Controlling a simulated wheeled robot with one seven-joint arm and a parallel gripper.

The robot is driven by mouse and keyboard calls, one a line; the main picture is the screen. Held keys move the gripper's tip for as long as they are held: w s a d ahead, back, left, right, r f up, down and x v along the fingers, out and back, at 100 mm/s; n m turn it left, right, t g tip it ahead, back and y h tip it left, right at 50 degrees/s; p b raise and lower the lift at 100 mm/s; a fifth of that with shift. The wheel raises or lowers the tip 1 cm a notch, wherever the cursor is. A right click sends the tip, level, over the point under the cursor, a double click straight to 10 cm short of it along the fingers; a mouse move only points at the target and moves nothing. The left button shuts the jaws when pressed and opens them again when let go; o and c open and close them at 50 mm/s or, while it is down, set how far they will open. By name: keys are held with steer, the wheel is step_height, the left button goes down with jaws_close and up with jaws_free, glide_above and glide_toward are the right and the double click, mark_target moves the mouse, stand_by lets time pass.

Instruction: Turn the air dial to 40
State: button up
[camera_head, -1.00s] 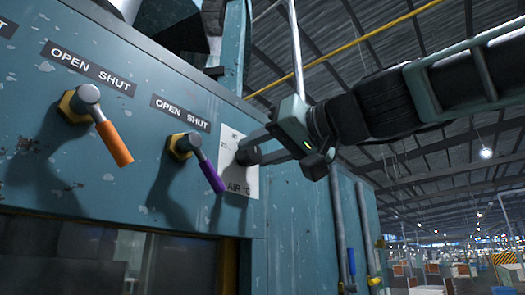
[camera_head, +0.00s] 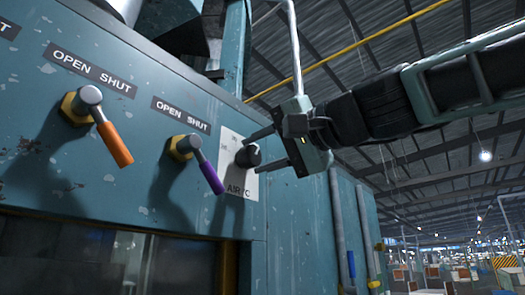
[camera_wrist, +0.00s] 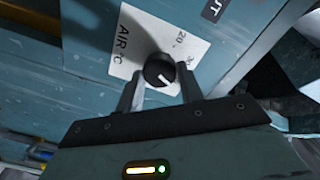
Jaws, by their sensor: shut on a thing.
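The air dial (camera_head: 248,155) is a round black knob on a white plate (camera_head: 229,146) marked "AIR °C" on the blue panel. In the wrist view the dial (camera_wrist: 158,70) shows a white pointer line towards the picture's lower right. A "20" is readable on the plate (camera_wrist: 128,50) there; another number is too small to read surely. My gripper (camera_head: 250,156) has one finger above and one below the dial, shut on it. In the wrist view the fingers stand on either side of the knob.
Left of the dial are a purple-handled valve lever (camera_head: 206,172) and an orange-handled one (camera_head: 113,143), each under an "OPEN SHUT" label. Upright pipes (camera_head: 338,220) run down the panel to the right. A pale pipe (camera_head: 296,50) rises behind my gripper.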

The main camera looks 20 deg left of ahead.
stand_by(0.4)
steer(key=o, duration=1)
steer(key=shift+s+d+f+b, duration=0.1)
steer(key=shift+s+d+b, duration=0.05)
steer(key=shift+d+b, duration=0.35)
steer(key=b+v, duration=0.7)
steer(key=v, duration=0.9)
steer(key=shift+s, duration=0.15)
steer(key=shift+d, duration=0.15)
